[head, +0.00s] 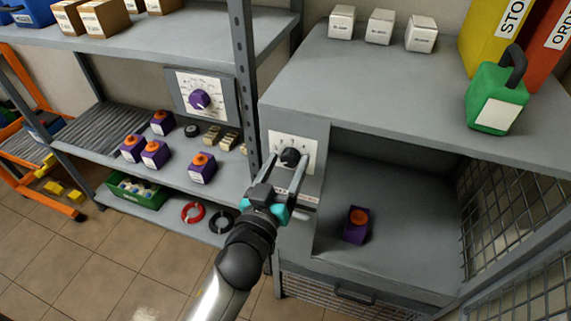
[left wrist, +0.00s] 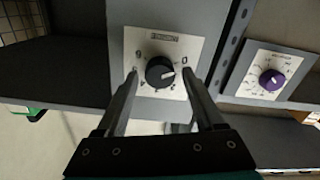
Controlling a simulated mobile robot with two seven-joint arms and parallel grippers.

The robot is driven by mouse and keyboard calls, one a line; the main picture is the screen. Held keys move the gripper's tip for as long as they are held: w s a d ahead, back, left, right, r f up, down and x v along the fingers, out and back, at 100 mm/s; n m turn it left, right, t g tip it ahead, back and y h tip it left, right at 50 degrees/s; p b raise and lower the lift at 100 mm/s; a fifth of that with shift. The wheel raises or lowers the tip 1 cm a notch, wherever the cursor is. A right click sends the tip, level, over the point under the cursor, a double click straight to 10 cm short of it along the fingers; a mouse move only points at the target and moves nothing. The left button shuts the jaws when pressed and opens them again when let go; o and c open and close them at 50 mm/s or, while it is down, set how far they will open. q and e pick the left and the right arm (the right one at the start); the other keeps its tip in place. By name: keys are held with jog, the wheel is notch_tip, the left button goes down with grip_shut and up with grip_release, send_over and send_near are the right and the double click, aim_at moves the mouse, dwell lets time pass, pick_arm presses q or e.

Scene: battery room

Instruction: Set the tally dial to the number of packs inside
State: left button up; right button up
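The black tally dial (head: 290,157) sits on a white scale plate (head: 279,140) on the grey cabinet's front post. My left gripper (head: 289,163) is in front of it, its two fingers on either side of the knob. In the left wrist view the dial (left wrist: 160,72) lies between the fingertips with a gap on each side, so the gripper is open. A pale pointer mark on the knob points right in that view; the small numbers are hard to read. One purple pack (head: 354,232) with an orange top (head: 359,217) stands in the open compartment. My right gripper is not in view.
A purple dial (head: 199,99) is on the left shelf unit, above several similar purple packs (head: 202,170). A metal post (head: 245,80) stands just left of the cabinet. The mesh door (head: 510,195) is swung open at right. A green padlock-shaped object (head: 496,98) stands on top.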

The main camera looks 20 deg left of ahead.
pick_arm(q)
grip_shut()
dwell(0.3)
jog(key=shift+m, duration=0.3)
jog(key=m+p, duration=0.1)
jog(key=m, duration=0.2)
jog(key=shift+m+p, duration=0.5)
jog(key=shift+m, duration=1.6)
jog(key=shift+o, duration=0.8)
grip_release()
